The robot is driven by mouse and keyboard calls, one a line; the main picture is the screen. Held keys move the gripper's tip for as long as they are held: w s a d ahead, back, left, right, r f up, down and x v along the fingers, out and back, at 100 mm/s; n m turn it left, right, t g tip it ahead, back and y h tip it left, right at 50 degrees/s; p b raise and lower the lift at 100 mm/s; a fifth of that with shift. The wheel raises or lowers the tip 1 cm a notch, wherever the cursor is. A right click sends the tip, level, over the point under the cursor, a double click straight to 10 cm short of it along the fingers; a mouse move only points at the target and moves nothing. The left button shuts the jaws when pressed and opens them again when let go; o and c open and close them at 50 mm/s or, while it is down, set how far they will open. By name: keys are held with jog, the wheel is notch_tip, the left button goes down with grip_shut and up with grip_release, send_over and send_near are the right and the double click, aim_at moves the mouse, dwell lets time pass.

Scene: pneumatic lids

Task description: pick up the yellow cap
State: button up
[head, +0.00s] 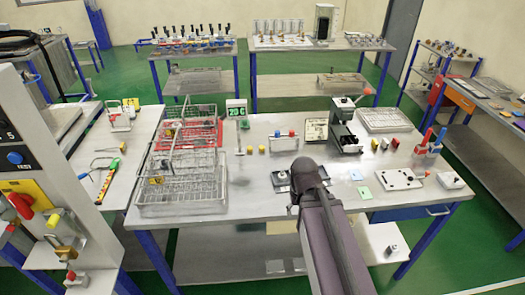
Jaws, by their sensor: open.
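Several small yellow pieces show in the head view, and I cannot tell for certain which is the yellow cap. A yellow knob (52,223) sits on the panel at the far left. My arm reaches over the bench's front edge, with its dark joint above the bench middle. My gripper's fingers cannot be made out; the arm seems to hide them.
Wire baskets (180,193) fill the bench's left side. A digital display (236,108), a dark press-like device (345,128) and a plate with knobs (399,179) stand around the middle and right. Red-and-blue bottles (429,143) stand far right. Some bare metal lies left of my arm.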

dwell(0.3)
notch_tip(320, 180, down, 2)
jog(key=shift+b, duration=1.05)
jog(key=shift+c, duration=0.3)
jog(key=shift+c, duration=0.3)
